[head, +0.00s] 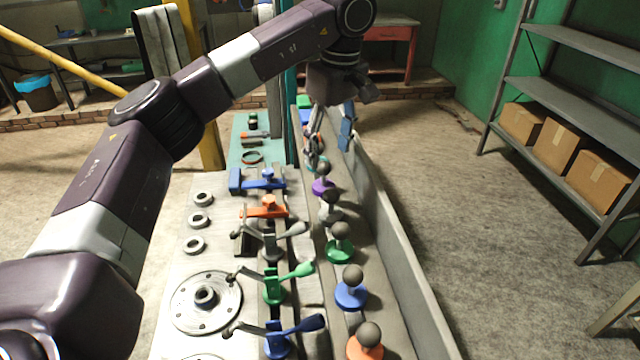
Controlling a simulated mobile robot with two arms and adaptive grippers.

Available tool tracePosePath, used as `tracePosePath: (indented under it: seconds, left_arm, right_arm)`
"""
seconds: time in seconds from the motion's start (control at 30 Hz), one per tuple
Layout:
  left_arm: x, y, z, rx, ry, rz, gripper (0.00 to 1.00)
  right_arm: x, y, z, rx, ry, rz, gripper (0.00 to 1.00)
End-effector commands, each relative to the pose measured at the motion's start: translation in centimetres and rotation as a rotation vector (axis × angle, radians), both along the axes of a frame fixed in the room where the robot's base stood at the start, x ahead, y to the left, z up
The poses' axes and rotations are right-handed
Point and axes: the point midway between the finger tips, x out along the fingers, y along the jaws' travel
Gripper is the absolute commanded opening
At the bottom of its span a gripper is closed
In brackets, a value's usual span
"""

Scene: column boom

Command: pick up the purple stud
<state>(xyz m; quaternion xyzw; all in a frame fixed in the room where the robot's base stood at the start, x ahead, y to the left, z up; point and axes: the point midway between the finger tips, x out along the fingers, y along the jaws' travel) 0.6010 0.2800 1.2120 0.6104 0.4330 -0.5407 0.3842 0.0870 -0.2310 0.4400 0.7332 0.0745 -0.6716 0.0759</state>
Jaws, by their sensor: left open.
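The purple stud (323,186) has a purple base and a dark ball on top. It stands upright in a row of studs along the right side of the bench. The ball partly covers its base. My left gripper (330,153) comes down from above, just beyond the purple stud in the picture. Its fingers are spread, with nothing seen held between them. I cannot tell how high the fingertips are above the row. My right gripper is not in view.
A grey stud (329,206), a green stud (340,246), a blue stud (351,290) and an orange stud (365,345) stand nearer. Clamps with levers (272,288) line the left. A low grey wall (390,240) edges the right side.

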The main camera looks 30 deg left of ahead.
Motion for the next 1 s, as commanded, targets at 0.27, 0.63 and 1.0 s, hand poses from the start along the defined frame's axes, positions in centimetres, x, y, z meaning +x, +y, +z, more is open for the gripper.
tracePosePath:
  seconds: [0.27,0.63,1.0]
  left_arm:
    - [-0.3,0.4,-2.8,0.000,0.004,0.000,0.55]
    - [-0.7,0.8,-7.3,0.001,0.003,0.001,0.55]
    - [-0.7,0.8,-7.4,0.000,0.001,0.001,0.38]
  right_arm:
    - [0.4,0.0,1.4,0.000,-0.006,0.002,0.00]
    - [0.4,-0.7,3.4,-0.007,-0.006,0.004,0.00]
    - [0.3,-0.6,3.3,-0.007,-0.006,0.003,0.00]
